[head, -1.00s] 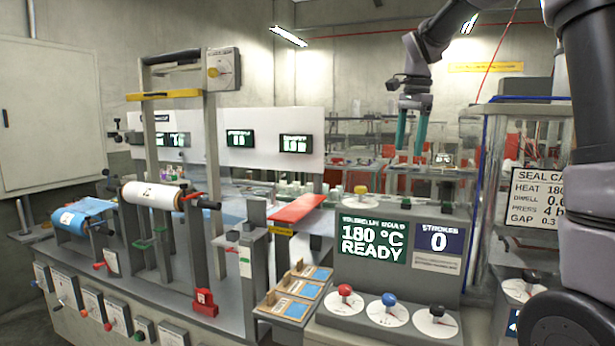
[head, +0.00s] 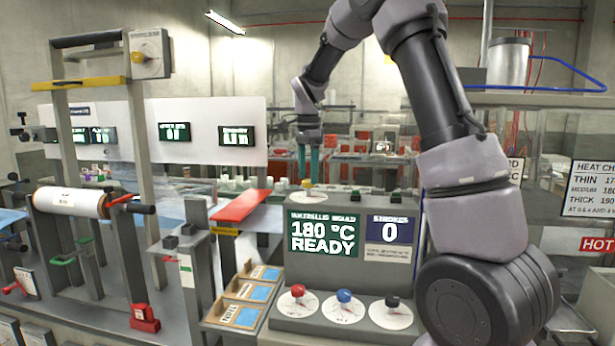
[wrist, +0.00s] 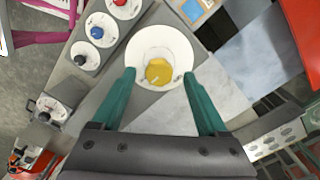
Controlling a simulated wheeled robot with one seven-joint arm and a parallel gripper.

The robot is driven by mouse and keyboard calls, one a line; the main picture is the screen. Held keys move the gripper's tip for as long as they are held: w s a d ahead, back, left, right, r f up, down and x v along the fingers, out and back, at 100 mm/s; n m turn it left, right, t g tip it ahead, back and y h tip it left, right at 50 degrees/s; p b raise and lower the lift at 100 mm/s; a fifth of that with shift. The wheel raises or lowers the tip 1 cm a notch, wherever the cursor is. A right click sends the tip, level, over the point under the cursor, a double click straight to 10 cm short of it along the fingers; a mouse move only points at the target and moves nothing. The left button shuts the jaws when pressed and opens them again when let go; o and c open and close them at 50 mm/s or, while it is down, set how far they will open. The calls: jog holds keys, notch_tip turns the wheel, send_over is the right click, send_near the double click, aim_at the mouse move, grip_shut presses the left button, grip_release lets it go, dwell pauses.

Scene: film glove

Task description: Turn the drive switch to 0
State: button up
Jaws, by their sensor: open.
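My gripper (head: 308,172) has two teal fingers, open and pointing down over the back of the console. In the wrist view its tips (wrist: 159,74) appear on either side of a yellow knob (wrist: 158,71) on a round white dial (wrist: 160,45). In the head view this yellow knob (head: 307,186) stands on the console top, just below the fingers. I see no contact, and the exact gap is unclear. Another yellow knob (head: 137,57) sits on a grey plate on the tall frame at left. I cannot read which knob is labelled drive.
Red (head: 298,291), blue (head: 344,296) and black (head: 392,301) knobs line the console front, below a display (head: 324,235) reading 180 °C READY and a strokes counter (head: 388,231) reading 0. A red plate (head: 240,205) and a white film roll (head: 72,202) are at left.

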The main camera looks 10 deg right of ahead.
jog(key=shift+f, duration=0.55)
grip_shut()
